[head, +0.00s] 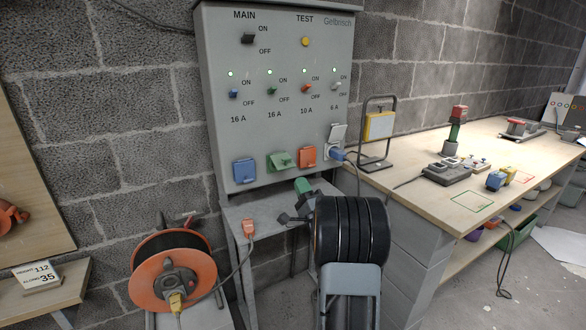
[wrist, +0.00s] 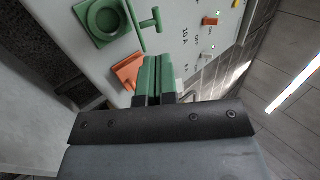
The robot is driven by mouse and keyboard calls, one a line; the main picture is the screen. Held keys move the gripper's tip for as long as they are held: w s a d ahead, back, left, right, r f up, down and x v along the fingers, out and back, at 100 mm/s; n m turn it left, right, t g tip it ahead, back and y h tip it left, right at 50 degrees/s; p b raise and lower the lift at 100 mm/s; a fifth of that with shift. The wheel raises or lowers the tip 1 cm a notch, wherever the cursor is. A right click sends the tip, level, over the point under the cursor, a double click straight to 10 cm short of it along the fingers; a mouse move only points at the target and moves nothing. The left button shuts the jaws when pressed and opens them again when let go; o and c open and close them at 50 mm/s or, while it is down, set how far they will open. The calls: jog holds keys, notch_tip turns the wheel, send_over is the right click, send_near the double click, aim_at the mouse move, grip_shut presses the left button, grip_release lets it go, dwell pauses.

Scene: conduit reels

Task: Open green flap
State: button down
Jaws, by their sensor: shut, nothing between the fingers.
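The green flap (head: 280,160) is the second of the row on the grey panel (head: 225,100), between the blue flap (head: 244,172) and the orange flap (head: 308,156). In the wrist view the green socket's round ring (wrist: 86,22) is uncovered, and the green flap (wrist: 137,27) seems to stand out from the panel, nearly edge-on. My gripper (head: 300,182) is below and in front of the orange flap. In the wrist view its green fingers (wrist: 155,62) are together and empty, close to the orange flap (wrist: 128,70) and apart from the green flap.
A blue plug (head: 337,154) with a cable sits in the right socket under a raised grey flap (head: 338,132). An orange cable reel (head: 150,262) stands below left. A wooden workbench (head: 410,185) with tools is at the right. Switches line the panel above the sockets.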

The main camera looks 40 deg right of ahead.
aim_at(293, 166)
jog(key=x, duration=0.6)
jog(key=shift+w+r, duration=0.2)
jog(key=shift+w, duration=0.05)
jog(key=shift+r, duration=0.15)
jog(key=shift+r+g+p, duration=0.25)
jog(key=shift+g+p, duration=0.15)
jog(key=shift+p, duration=0.25)
